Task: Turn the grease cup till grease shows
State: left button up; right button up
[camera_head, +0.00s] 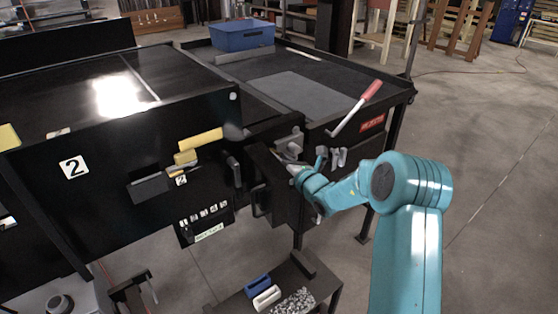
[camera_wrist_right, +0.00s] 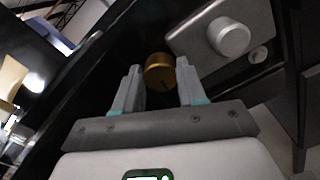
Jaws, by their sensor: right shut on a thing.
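The brass-coloured round grease cup (camera_wrist_right: 160,73) sits between the two grey fingers of my right gripper (camera_wrist_right: 159,67) in the right wrist view. The fingers are shut on its sides. I cannot make out grease on it. In the head view my right gripper (camera_head: 284,160) reaches in from the right to the front of the black machine (camera_head: 130,150); the cup is too small or hidden to tell there. My left gripper is not in view.
A grey plate with a silver knob (camera_wrist_right: 230,38) lies close right of the cup. A blue bin (camera_head: 242,35) sits on top at the back.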

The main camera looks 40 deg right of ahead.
jog(key=shift+f, duration=0.15)
jog(key=o, duration=1.1)
jog(key=shift+c, duration=0.2)
jog(key=s+a+b, duration=0.2)
jog(key=s+b, duration=0.2)
jog(key=s, duration=1.2)
jog(key=shift+s, duration=0.1)
